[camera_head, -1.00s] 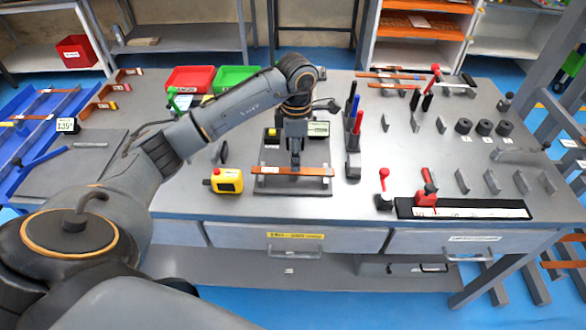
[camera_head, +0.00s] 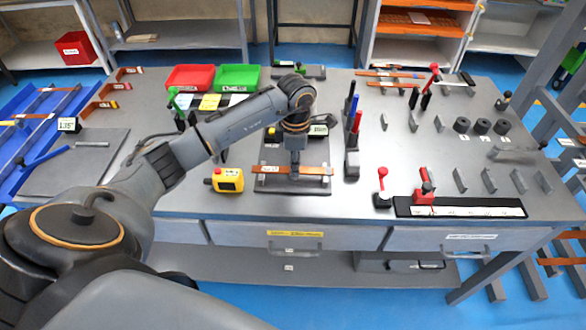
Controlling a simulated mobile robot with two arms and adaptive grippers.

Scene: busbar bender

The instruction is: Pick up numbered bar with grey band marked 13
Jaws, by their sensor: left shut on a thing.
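A long copper-coloured bar (camera_head: 318,170) lies crosswise on the upright supports of a grey fixture plate (camera_head: 270,187) in the middle of the bench. A small pale mark shows on its left part; I cannot read a number or make out a grey band. My left gripper (camera_head: 294,170) comes down from above and is shut on the bar near its middle, hiding that part. I see no clear gap between bar and supports. Other copper bars lie on the rack at the back right (camera_head: 392,75) and at the left (camera_head: 105,105). My right gripper is not in view.
A yellow control box (camera_head: 228,180) stands left of the fixture. Blue and red upright handles (camera_head: 354,120) stand close on its right. Red (camera_head: 190,77) and green (camera_head: 238,77) bins are behind. A black strip with a red-handled tool (camera_head: 424,193) lies at the right front.

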